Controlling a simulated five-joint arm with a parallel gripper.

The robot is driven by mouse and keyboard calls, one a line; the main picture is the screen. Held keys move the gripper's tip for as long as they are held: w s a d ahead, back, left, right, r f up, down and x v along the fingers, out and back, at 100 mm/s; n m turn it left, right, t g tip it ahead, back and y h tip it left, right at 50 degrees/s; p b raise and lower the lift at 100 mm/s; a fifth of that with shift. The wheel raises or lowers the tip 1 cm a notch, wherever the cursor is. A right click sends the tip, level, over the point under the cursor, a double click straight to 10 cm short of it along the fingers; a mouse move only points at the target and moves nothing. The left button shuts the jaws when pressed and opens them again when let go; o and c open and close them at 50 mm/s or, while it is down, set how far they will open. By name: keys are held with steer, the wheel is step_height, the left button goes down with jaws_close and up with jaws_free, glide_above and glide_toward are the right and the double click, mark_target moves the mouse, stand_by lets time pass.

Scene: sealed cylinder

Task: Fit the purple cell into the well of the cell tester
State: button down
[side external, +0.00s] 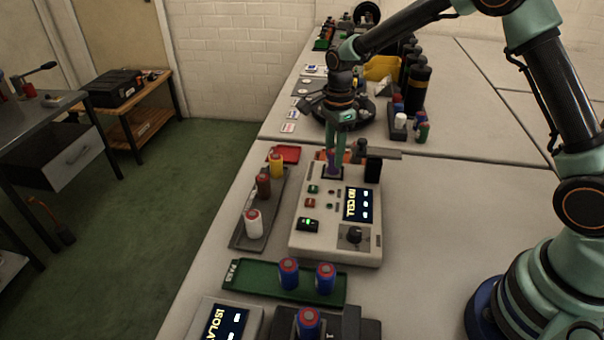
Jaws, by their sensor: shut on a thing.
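The cell tester (313,235) is a beige box on the white table, with a dark screen reading "NO CELL", a knob and a lit green switch. My gripper (335,160) points down over the back left of the tester. It is shut on the purple cell (332,168), which is upright between the fingers at the dark well (325,175). The fingers hide part of the cell and the well. I cannot tell how far the cell's lower end is inside the well.
A grey tray (240,240) with yellow, brown and white cells stands left of the tester. A green tray (255,280) marked PASS holds two blue cells in front. A red tray (288,152) lies behind. A black block (373,169) rises beside the well.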

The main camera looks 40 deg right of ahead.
steer(key=shift+f, duration=0.2)
steer(key=shift+c, duration=2.3)
jaws_free()
step_height(320, 180, up, 12)
steer(key=s+d+r+n+t, duration=0.1)
steer(key=s+r+n+t, duration=0.2)
steer(key=s+r+n, duration=0.5)
steer(key=s+f+n+t, duration=0.2)
steer(key=s+n, duration=0.9)
steer(key=n, duration=0.1)
steer(key=shift+d+t, duration=0.3)
steer(key=shift+d, duration=0.1)
steer(key=shift+s, duration=0.1)
